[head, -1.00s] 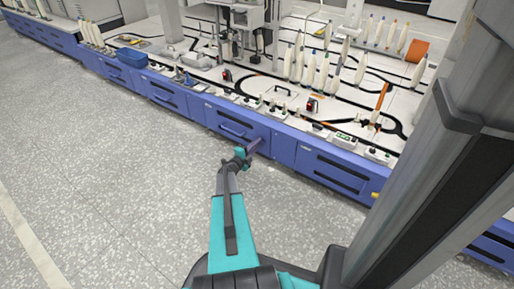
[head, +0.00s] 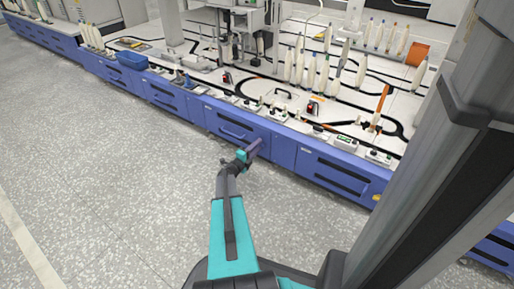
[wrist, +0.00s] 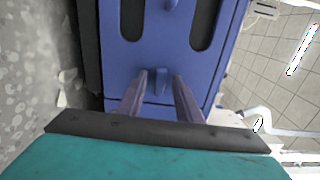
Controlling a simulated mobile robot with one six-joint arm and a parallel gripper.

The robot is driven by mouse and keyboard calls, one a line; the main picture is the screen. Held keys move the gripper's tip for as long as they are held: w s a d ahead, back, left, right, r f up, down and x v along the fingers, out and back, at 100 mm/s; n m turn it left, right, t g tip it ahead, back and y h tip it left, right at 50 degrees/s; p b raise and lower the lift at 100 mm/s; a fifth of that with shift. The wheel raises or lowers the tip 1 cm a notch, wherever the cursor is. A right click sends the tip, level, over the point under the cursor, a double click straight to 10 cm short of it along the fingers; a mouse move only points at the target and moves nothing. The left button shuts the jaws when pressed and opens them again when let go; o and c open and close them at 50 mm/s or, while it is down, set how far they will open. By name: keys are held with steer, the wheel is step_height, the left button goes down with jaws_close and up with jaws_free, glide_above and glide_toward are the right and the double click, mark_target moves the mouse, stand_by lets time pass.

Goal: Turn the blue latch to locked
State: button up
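The blue latch (wrist: 159,82) is a small upright blue tab on the blue cabinet front in the wrist view. It shows between the two fingers of my gripper (wrist: 159,76), which are apart, with a gap on each side of it. I cannot tell whether a finger touches it. In the head view my gripper (head: 254,148) is at the blue cabinet front (head: 283,150), below the bench top. The latch cannot be made out there.
The bench top (head: 265,70) carries several bobbins, small devices and a blue bin (head: 131,60). The grey floor (head: 110,180) in front is clear.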

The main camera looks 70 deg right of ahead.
steer(key=shift+a, duration=0.1)
steer(key=p+v, duration=0.4)
steer(key=v, duration=0.9)
steer(key=shift+a+p, duration=0.3)
steer(key=shift+w+r, duration=0.1)
steer(key=shift+w, duration=0.1)
